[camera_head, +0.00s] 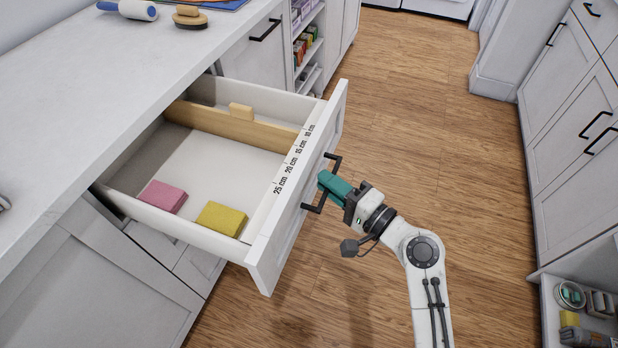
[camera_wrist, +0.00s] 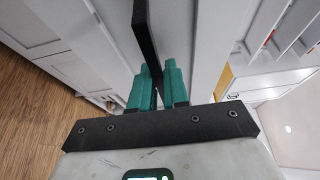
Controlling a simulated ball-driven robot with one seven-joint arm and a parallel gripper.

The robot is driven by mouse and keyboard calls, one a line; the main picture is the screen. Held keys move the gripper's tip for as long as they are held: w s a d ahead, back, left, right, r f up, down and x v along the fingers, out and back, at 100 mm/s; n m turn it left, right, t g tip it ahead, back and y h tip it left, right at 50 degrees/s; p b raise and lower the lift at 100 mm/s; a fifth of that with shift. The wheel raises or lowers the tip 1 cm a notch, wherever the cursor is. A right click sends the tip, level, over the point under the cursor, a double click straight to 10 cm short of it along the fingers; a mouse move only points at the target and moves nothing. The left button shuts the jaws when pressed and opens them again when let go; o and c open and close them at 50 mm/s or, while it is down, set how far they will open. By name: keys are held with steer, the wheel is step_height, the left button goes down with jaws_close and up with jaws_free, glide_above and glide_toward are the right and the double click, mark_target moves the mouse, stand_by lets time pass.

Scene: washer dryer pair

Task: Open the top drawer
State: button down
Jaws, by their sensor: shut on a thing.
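The top drawer (camera_head: 300,205) stands pulled well out from the white counter in the head view. Its front carries a black bar handle (camera_head: 327,183). My gripper (camera_head: 328,184), with teal fingers, is at this handle from the outer side. In the wrist view the black handle bar (camera_wrist: 146,40) runs between the two teal fingers (camera_wrist: 152,85), and the gripper is shut on it. The exact contact at the fingertips is partly hidden. Inside the drawer lie a pink block (camera_head: 163,196) and a yellow block (camera_head: 221,218). A scale in centimetres is printed along the drawer's front edge.
A wooden divider (camera_head: 228,126) crosses the drawer, with a small wooden block (camera_head: 241,111) by it. The counter (camera_head: 90,90) holds a brush (camera_head: 189,17) and a lint roller (camera_head: 138,9). Wooden floor (camera_head: 430,130) is clear up to the right-hand cabinets (camera_head: 575,130).

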steer(key=shift+s+d+f, duration=0.1)
steer(key=shift+s+d, duration=0.25)
steer(key=shift+d, duration=0.5)
steer(key=shift+s+d, duration=0.3)
steer(key=shift+d, duration=0.55)
steer(key=c, duration=1.2)
jaws_free()
steer(key=v, duration=1)
steer(key=shift+s+d, duration=0.25)
steer(key=shift+s, duration=0.05)
